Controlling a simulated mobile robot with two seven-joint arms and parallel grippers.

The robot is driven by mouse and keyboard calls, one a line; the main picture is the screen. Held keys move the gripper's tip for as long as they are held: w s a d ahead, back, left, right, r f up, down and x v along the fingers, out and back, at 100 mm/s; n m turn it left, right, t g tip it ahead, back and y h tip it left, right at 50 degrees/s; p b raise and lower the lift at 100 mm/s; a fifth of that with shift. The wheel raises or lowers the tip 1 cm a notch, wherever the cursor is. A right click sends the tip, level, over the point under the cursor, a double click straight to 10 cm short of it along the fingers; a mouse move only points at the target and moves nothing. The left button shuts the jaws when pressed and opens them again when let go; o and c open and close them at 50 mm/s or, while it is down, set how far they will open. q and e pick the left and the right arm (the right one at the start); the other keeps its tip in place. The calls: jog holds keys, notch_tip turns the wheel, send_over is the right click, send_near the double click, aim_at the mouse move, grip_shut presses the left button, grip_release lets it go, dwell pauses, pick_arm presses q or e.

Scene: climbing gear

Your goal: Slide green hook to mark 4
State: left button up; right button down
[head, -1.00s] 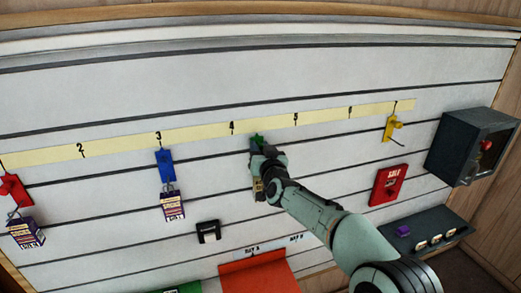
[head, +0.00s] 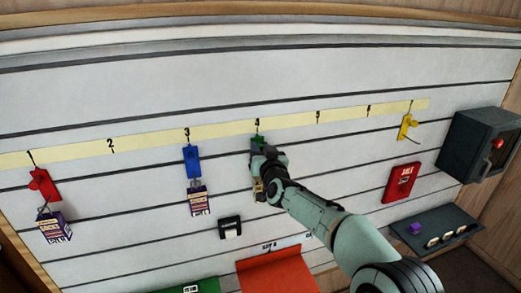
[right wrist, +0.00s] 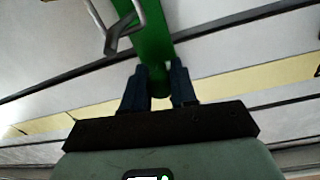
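The green hook (head: 258,141) sits on the slatted wall right below mark 4 (head: 257,125) of the yellow number strip. My right gripper (head: 263,154) is at the hook and partly covers it. In the right wrist view the green hook (right wrist: 150,40) runs between the two dark fingers (right wrist: 159,85), which close on its lower part. A small pack (head: 258,190) shows just below the hook, mostly behind my gripper. My left gripper is not in view.
A blue hook (head: 192,160) with a hanging pack is left, near mark 3. A red hook (head: 43,184) is far left, a yellow hook (head: 407,127) far right. A red sign (head: 401,182), a dark box (head: 478,145) and an orange tray (head: 280,270) are around.

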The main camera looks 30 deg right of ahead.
jog(key=c, duration=0.9)
grip_release()
jog(key=shift+d, duration=0.1)
jog(key=shift+s, duration=0.1)
jog(key=v, duration=1.3)
jog(key=shift+b, duration=0.45)
